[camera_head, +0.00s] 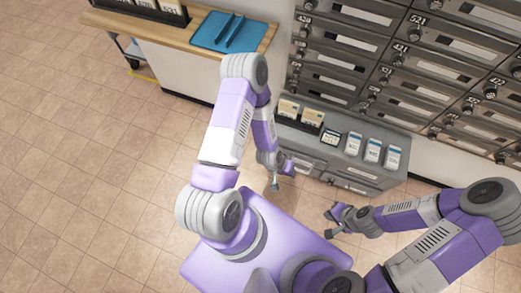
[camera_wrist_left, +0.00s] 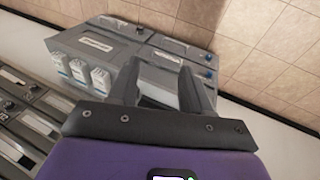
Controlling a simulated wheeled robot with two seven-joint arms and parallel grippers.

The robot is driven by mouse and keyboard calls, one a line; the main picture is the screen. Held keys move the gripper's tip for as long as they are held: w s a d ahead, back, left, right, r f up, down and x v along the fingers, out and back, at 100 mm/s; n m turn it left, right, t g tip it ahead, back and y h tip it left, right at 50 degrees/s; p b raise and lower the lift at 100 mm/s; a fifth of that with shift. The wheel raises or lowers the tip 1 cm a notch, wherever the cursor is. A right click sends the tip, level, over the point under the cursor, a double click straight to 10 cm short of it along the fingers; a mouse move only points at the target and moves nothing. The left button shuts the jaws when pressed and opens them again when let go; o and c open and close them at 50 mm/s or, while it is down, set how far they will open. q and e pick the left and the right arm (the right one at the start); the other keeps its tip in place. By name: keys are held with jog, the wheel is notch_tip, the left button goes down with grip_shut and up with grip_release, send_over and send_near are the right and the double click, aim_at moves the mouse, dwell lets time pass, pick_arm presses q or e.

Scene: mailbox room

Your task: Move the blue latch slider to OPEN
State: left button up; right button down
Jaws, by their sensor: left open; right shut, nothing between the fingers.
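A grey cabinet (camera_head: 345,150) stands below the mailbox wall and also fills the upper left of the left wrist view (camera_wrist_left: 130,42). Small blue parts show on its front in the left wrist view, one upper (camera_wrist_left: 208,57) and one lower (camera_wrist_left: 208,73); I cannot tell which is the latch slider, and no OPEN mark is readable. My left gripper (camera_wrist_left: 160,72) is open, pointing at the cabinet; in the head view it is (camera_head: 281,176) in front of the cabinet's left end. My right gripper (camera_head: 333,222) is shut and empty, low in front of the cabinet.
Dark card holders (camera_head: 300,113) and several white-and-blue cards (camera_head: 372,150) stand on the cabinet top. Grey numbered mailboxes (camera_head: 400,70) rise behind it. A wooden counter (camera_head: 160,30) with a blue tray (camera_head: 228,32) is at the upper left. The tiled floor (camera_head: 90,180) at left is clear.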

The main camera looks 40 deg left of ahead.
pick_arm(q)
jog(key=w+a+f+t+y+b, duration=0.25)
jog(key=a+f+b, duration=0.25)
jog(key=f, duration=0.6)
jog(key=w+a+f+t+y+b, duration=0.2)
jog(key=w+a+f+t+b, duration=0.25)
jog(key=f, duration=0.75)
jog(key=w+a+f+t+y+b, duration=0.2)
jog(key=w+a+f+t+b, duration=0.3)
jog(key=f, duration=0.6)
jog(key=shift+m+g, duration=0.3)
jog(key=shift+g, duration=0.4)
jog(key=w+a+f+b, duration=0.1)
jog(key=w+f+b, duration=0.1)
jog(key=w+a+f, duration=0.1)
jog(key=w, duration=0.1)
jog(key=shift+w+a+b, duration=0.1)
jog(key=shift+a+b, duration=0.2)
jog(key=shift+b, duration=0.1)
jog(key=shift+c, duration=0.2)
grip_shut()
